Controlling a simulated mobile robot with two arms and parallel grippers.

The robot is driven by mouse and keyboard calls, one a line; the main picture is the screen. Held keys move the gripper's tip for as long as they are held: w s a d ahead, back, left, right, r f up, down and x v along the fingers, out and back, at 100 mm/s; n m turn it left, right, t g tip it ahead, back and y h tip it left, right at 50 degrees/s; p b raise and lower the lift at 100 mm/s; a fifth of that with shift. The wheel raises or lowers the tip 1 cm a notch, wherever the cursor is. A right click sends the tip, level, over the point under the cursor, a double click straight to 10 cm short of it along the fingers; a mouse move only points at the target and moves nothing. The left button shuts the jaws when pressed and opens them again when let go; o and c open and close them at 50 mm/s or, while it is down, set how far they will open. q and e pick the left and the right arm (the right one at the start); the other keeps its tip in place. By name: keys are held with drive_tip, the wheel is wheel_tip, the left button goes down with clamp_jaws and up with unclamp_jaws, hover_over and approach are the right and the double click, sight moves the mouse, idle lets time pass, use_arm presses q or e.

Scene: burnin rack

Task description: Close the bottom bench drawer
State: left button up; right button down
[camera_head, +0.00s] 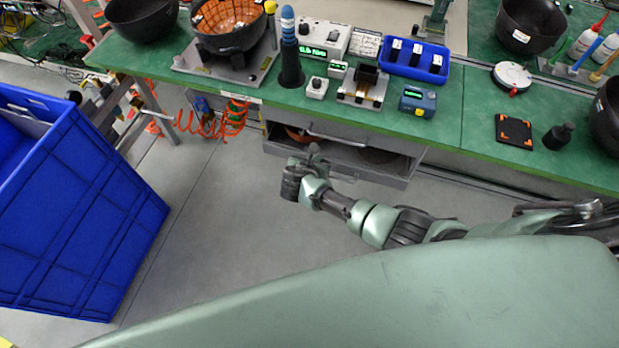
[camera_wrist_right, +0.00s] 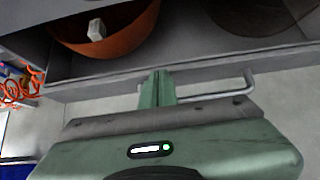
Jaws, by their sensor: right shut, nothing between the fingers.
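The bottom bench drawer (camera_head: 375,172) is grey and stands pulled out under the green bench in the head view. In the right wrist view its front edge (camera_wrist_right: 95,82) and its bar handle (camera_wrist_right: 215,94) show close up. An orange-brown bowl (camera_wrist_right: 125,30) and a dark bowl (camera_wrist_right: 255,14) lie inside it. My right gripper (camera_head: 314,152) is shut and empty at the drawer front. In the right wrist view its fingertips (camera_wrist_right: 158,76) point at the drawer front beside the left part of the handle; I cannot tell whether they touch. My left gripper is not in view.
A large blue crate (camera_head: 75,215) stands on the floor at left. The green bench top (camera_head: 440,125) carries bowls, instruments and a blue bin (camera_head: 414,59). Orange coiled hose (camera_head: 232,118) hangs left of the drawer. The grey floor (camera_head: 225,215) before the drawer is clear.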

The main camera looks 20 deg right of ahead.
drive_tip(key=shift+w+d, duration=0.85)
drive_tip(key=shift+w, duration=0.3)
drive_tip(key=shift+w+d+r, duration=0.1)
